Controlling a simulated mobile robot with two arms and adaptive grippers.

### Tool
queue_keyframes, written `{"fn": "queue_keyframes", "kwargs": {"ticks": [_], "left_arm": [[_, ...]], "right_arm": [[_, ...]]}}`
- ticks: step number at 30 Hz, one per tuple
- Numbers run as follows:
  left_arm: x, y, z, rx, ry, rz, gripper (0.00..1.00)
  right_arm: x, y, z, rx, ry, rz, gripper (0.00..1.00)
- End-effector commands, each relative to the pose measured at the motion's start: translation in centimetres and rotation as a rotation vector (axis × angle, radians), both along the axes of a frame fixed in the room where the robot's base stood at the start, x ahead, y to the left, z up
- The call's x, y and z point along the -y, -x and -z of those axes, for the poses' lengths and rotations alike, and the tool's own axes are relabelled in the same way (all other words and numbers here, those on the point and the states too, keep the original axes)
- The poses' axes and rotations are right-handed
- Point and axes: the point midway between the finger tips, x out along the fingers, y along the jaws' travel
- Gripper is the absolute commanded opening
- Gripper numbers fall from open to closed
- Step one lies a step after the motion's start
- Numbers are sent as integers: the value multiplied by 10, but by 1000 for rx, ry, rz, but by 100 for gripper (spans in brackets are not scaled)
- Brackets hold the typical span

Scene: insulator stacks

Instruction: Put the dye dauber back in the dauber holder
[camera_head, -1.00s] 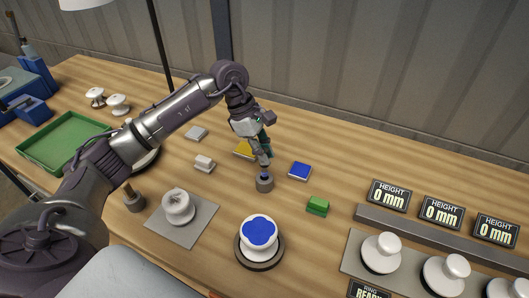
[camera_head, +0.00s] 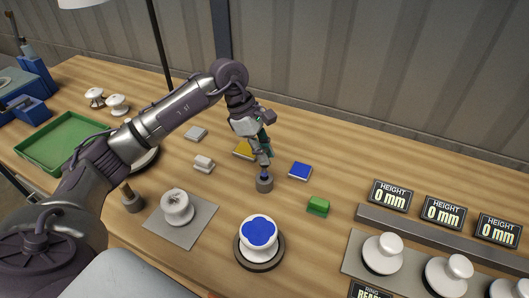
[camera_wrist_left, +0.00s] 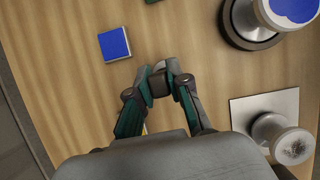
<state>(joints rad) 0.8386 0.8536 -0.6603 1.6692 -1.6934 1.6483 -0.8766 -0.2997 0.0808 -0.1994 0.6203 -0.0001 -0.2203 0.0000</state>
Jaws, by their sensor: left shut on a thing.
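My right gripper is out of view.
A blue pad (camera_head: 300,171) and a green block (camera_head: 318,206) lie to the right. A yellow pad (camera_head: 243,149) is behind the gripper. An insulator with a blue top (camera_head: 259,232) stands in front. Another pot with a wooden-handled tool (camera_head: 132,201) is at left.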

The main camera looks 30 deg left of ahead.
Motion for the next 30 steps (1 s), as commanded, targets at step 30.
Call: {"fn": "queue_keyframes", "kwargs": {"ticks": [30], "left_arm": [[0, 0, 19, 0, 0, 1, 0]], "right_arm": [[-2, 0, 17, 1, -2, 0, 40]]}}
